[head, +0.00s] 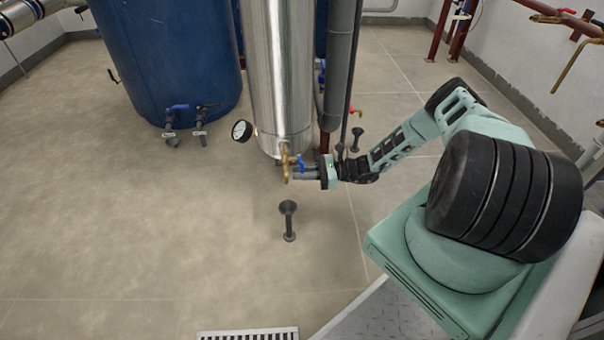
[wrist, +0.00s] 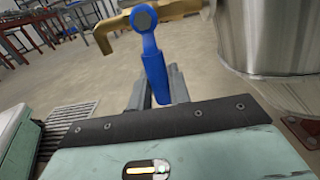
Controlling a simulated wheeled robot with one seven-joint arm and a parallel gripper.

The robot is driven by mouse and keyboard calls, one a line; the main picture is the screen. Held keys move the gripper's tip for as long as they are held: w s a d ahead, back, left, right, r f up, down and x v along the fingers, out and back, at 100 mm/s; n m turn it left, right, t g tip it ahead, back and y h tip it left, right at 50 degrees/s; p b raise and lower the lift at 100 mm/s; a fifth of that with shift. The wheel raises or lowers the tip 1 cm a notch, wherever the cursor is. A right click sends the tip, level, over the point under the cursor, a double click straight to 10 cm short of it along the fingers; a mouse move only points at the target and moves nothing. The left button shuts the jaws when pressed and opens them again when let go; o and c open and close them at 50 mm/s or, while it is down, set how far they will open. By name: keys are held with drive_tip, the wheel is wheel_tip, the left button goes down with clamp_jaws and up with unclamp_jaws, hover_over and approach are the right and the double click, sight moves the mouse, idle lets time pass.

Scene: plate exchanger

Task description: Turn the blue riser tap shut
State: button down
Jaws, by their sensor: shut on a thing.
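The tap with a blue lever (head: 301,161) sits on a brass body (head: 285,163) at the foot of the steel cylinder. In the wrist view the blue lever (wrist: 155,62) hangs from a round pivot on the brass spout (wrist: 180,10), its handle pointing down toward my gripper. My gripper (head: 297,173) reaches in from the right in the head view. In the wrist view my gripper (wrist: 158,92) has its grey fingers on either side of the blue handle, shut on it. The handle's lower end is hidden behind the gripper body.
The steel cylinder (head: 282,70) stands right behind the tap, with a gauge (head: 242,130) at its left. A blue tank (head: 170,55) with small taps (head: 178,108) stands further left. A dark floor drain funnel (head: 288,210) stands below the tap. Floor to the left is clear.

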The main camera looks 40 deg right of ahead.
drive_tip(key=shift+d, duration=0.1)
drive_tip(key=c, duration=1.3)
unclamp_jaws()
drive_tip(key=p+v, duration=0.2)
drive_tip(key=v, duration=1.5)
drive_tip(key=shift+p, duration=0.35)
drive_tip(key=shift+s+d, duration=0.15)
